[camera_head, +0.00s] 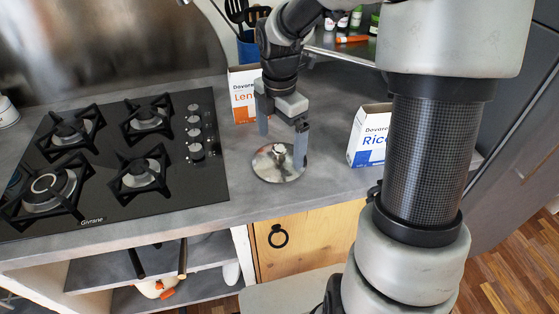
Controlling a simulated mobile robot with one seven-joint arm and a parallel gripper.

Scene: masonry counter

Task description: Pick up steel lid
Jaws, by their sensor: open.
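The steel lid (270,168) is a round shiny disc with a small knob on top. It lies flat on the grey counter, right of the gas hob and close to the front edge. My gripper (282,133) points downward above and slightly behind the lid. Its two fingers are spread apart with nothing between them. The right finger overlaps the lid's right side in the picture. I cannot tell the exact gap between the fingertips and the lid.
A black gas hob (112,190) fills the left of the counter (225,207). An orange-labelled box (241,95) stands behind my gripper, and a blue-labelled rice box (368,140) stands to its right. A utensil holder (248,46) and a shelf of jars are at the back.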

